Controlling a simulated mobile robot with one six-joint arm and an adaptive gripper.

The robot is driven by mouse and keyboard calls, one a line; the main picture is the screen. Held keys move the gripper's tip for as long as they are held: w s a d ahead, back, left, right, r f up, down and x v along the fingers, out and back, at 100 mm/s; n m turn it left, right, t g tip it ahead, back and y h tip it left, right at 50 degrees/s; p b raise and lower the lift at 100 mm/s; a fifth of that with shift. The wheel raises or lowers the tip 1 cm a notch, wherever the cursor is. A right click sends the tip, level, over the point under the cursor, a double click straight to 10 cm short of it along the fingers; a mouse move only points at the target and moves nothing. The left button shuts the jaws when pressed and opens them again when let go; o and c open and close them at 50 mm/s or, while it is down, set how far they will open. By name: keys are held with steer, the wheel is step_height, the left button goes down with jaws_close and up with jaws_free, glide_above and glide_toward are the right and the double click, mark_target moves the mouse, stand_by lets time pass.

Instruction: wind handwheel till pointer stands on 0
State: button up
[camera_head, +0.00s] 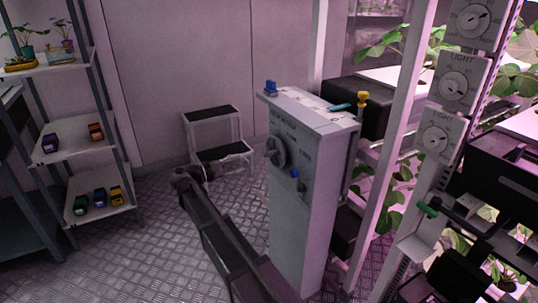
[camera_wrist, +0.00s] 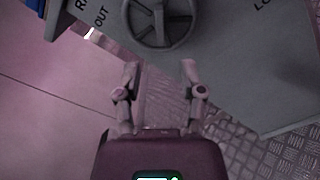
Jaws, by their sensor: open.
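The handwheel (camera_head: 276,152) is a dark spoked wheel on the front of a grey cabinet (camera_head: 298,225). In the wrist view, the handwheel (camera_wrist: 160,45) is at the top centre, partly cut off by the frame. My gripper (camera_wrist: 160,68) is open and empty, its two fingers pointing toward the wheel's lower rim. The fingertips appear short of the rim; I cannot tell the exact gap. My arm crosses the lower middle of the head view. The cabinet top (camera_head: 300,102) carries small marks, but no pointer reading is legible.
Dials marked LIGHT (camera_head: 457,85) and plant racks stand right. Floor between is clear.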

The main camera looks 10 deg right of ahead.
mark_target(266, 154)
steer(key=x, duration=1.2)
steer(key=shift+w+d, duration=0.1)
steer(key=shift+d, duration=0.25)
jaws_close()
steer(key=shift+a, duration=0.15)
